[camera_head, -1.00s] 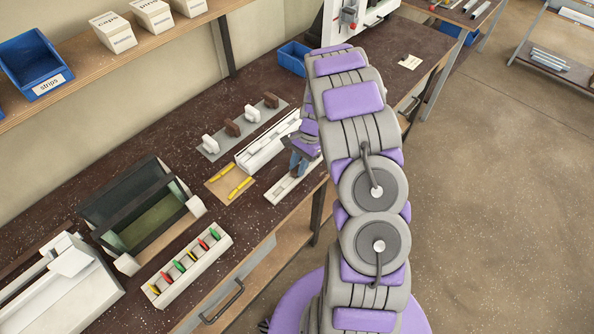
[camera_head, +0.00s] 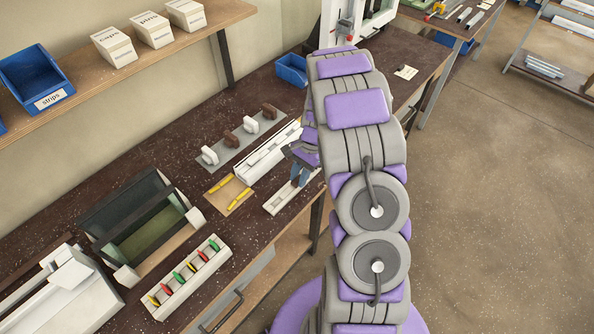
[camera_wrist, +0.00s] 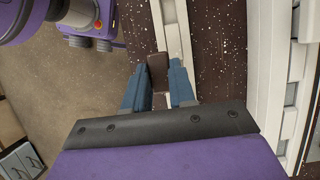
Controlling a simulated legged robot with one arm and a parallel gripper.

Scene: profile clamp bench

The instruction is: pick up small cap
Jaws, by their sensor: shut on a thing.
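In the wrist view a small brown block-like piece, which I take for the small cap (camera_wrist: 158,74), sits between the two blue fingertips of my gripper (camera_wrist: 159,66). The fingers are shut on it. A pale tray (camera_wrist: 178,36) lies behind and beyond the piece. In the head view my gripper (camera_head: 300,177) points down at the far end of this short white tray (camera_head: 279,203). The cap cannot be made out there, and I cannot tell whether it touches the tray.
A long white fixture (camera_head: 262,158) stands just behind the tray. A grey strip (camera_head: 238,143) carries white and brown knobs. Two yellow pieces (camera_head: 239,198) lie on a tan mat. A rack of coloured pieces (camera_head: 188,276) and a dark open box (camera_head: 140,218) stand nearer.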

